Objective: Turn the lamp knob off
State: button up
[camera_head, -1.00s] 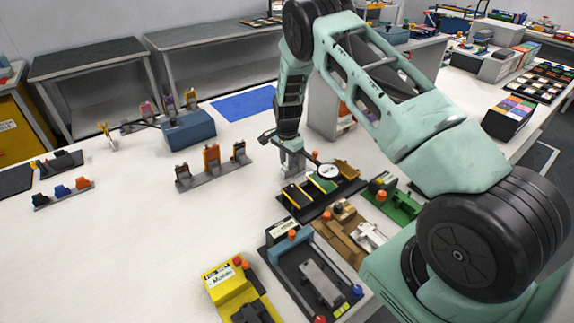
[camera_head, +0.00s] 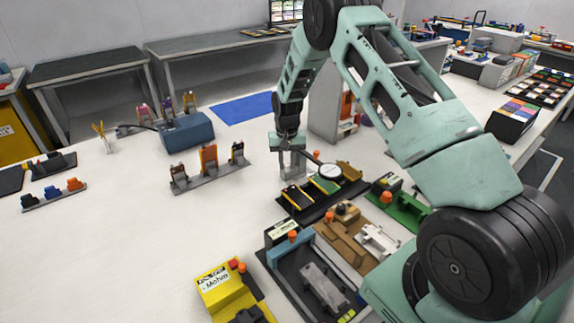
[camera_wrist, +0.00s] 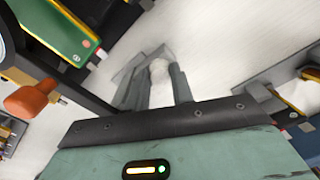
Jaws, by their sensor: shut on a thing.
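My gripper (camera_head: 291,174) points down at the white table, just left of a black board with a round white dial (camera_head: 330,171). In the wrist view my gripper (camera_wrist: 155,82) has its grey fingers around a small pale thing (camera_wrist: 158,68), partly hidden between them. I cannot tell whether this is the lamp knob. No lamp can be made out with certainty in either view.
The black board holds a green and yellow block (camera_head: 325,186). An orange knob (camera_wrist: 30,98) shows close by in the wrist view. A rack (camera_head: 208,174) stands left of my gripper. Several fixtures crowd the front right, including a yellow one (camera_head: 225,284).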

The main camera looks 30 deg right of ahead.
jog(key=shift+n+b, duration=0.45)
jog(key=shift+n, duration=1.35)
jog(key=o, duration=1)
